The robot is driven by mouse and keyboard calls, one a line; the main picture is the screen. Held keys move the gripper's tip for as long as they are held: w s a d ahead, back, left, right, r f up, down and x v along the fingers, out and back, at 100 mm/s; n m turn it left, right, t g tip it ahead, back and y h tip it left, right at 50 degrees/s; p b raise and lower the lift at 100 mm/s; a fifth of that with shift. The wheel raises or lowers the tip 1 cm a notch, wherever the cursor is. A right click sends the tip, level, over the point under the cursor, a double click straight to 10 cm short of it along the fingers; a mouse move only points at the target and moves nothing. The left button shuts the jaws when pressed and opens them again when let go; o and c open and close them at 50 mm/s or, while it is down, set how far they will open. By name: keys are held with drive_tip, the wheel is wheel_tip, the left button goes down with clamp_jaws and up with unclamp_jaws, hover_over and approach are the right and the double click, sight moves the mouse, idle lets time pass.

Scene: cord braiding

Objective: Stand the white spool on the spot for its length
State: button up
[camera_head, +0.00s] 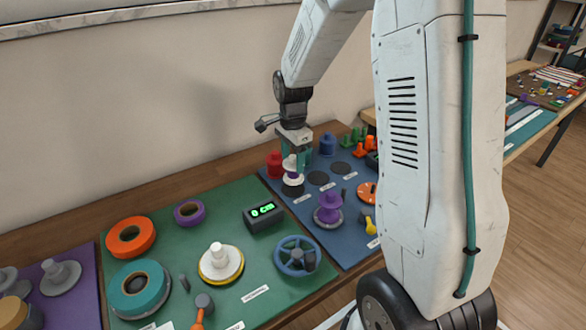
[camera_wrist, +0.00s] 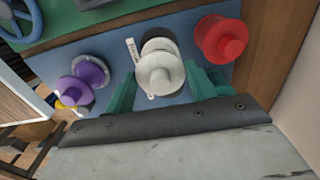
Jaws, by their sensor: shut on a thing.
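The white spool (camera_head: 292,179) is upright between the teal fingers of my gripper (camera_head: 299,161), at the near-left end of a row of dark round spots on the blue mat. It also shows in the wrist view (camera_wrist: 161,72), between the two fingers (camera_wrist: 164,88). My gripper is shut on it. A dark spot (camera_head: 293,190) shows just under its lower flange; I cannot tell whether they touch. Two more dark spots, the middle one (camera_head: 318,178) and the far one (camera_head: 341,168), are bare. Small white labels lie beside the spots, too small to read.
A red spool (camera_head: 274,164) stands close left of the white one, a blue spool (camera_head: 327,145) behind, and a purple spool (camera_head: 328,210) in front. A length display (camera_head: 264,216) reading about 0 cm, a blue wheel (camera_head: 297,256) and several coils occupy the green mat (camera_head: 203,189).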

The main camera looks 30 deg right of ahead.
sight(293, 163)
drive_tip(key=shift+f, duration=1.8)
drive_tip(key=shift+f, duration=0.1)
drive_tip(key=o, duration=0.9)
drive_tip(key=shift+o, duration=0.2)
